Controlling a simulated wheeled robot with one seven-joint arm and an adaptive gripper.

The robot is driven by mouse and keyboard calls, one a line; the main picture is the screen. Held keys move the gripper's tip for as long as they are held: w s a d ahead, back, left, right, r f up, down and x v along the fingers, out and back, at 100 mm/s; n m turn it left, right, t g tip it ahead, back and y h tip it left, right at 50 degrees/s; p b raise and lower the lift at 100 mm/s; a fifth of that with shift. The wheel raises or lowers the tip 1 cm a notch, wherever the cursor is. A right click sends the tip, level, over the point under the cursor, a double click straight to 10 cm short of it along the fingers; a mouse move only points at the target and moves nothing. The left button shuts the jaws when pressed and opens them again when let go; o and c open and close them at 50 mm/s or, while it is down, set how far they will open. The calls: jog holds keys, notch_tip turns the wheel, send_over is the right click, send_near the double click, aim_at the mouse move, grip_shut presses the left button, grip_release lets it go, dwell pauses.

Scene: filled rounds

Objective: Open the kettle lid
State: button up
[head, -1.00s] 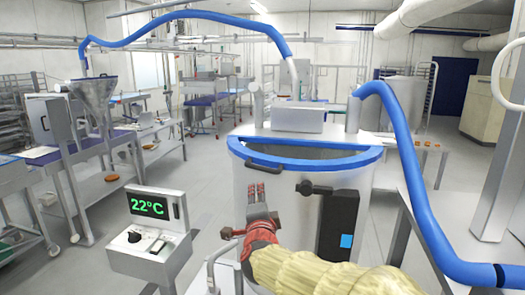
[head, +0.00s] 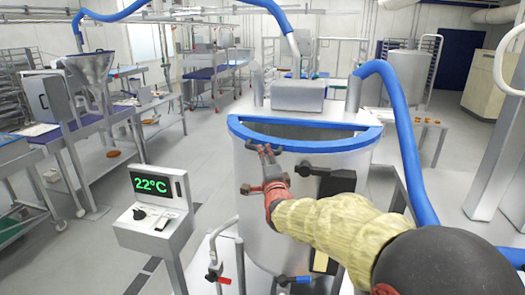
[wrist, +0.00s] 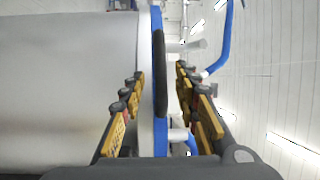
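The steel kettle (head: 250,215) stands ahead of me with a blue rim (head: 300,147) around its half-round top. The area inside the rim looks dark; I cannot tell the lid apart from it. My gripper (head: 268,153) is at the front left of the rim, its fingers pointing at it. In the wrist view my gripper (wrist: 160,95) is open, its fingers apart on either side of the blue rim (wrist: 159,135) and a dark elongated bar (wrist: 160,70). The bar lies between the fingers with gaps showing. Contact cannot be told in the head view.
A black handle (head: 302,168) and a black box sit on the kettle's front, partly behind my arm. A control post reading 22°C (head: 160,195) stands to the left. A blue hose (head: 400,130) runs down the right side. Valved pipes (head: 219,275) are low in front.

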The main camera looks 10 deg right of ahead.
jog(key=shift+w+d+r, duration=0.1)
jog(key=shift+w, duration=0.95)
jog(key=shift+w+r, duration=0.1)
jog(key=shift+w, duration=0.9)
jog(key=c, duration=0.3)
jog(key=c, duration=0.4)
grip_shut()
